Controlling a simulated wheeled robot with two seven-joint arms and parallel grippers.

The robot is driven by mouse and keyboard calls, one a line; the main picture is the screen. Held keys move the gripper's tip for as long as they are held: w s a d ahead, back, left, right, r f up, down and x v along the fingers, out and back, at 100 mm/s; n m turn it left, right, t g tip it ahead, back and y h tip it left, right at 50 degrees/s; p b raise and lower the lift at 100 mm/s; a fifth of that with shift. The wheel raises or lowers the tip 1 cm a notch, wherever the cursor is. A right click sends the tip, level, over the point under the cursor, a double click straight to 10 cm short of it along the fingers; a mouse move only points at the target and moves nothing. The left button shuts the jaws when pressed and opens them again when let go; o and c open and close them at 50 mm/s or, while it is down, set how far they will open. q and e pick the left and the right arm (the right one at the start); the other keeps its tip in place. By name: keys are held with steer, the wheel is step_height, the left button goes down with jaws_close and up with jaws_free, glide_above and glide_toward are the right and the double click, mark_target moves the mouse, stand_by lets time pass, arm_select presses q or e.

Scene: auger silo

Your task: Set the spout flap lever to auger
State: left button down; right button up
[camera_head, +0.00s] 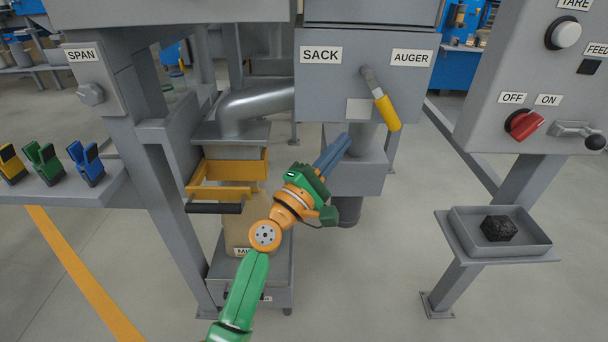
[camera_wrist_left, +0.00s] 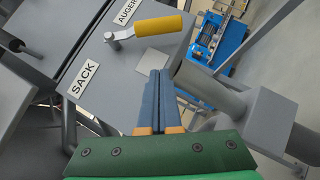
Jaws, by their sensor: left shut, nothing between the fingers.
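The spout flap lever, a grey arm with a yellow handle (camera_head: 387,112), sits on the grey panel between the SACK label (camera_head: 321,55) and the AUGER label (camera_head: 411,57). Its handle points down and to the right, on the AUGER side of its pivot. In the left wrist view the yellow handle (camera_wrist_left: 158,26) lies beyond my fingertips, with the SACK label (camera_wrist_left: 83,79) to the left. My left gripper (camera_head: 347,138) is shut and empty, below and left of the handle, apart from it. My right gripper is not in view.
A control post with a red switch (camera_head: 525,124) and a tray (camera_head: 497,252) holding a black lump stands at the right. A yellow clamp frame (camera_head: 229,170) and sack are left of my arm. Coloured clips (camera_head: 86,163) sit on the left shelf.

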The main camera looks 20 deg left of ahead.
arm_select(q)
steer(key=d+b+v, duration=0.1)
steer(key=v, duration=0.6)
steer(key=shift+s, duration=0.25)
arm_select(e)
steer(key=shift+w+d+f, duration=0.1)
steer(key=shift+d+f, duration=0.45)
arm_select(q)
steer(key=shift+f, duration=0.2)
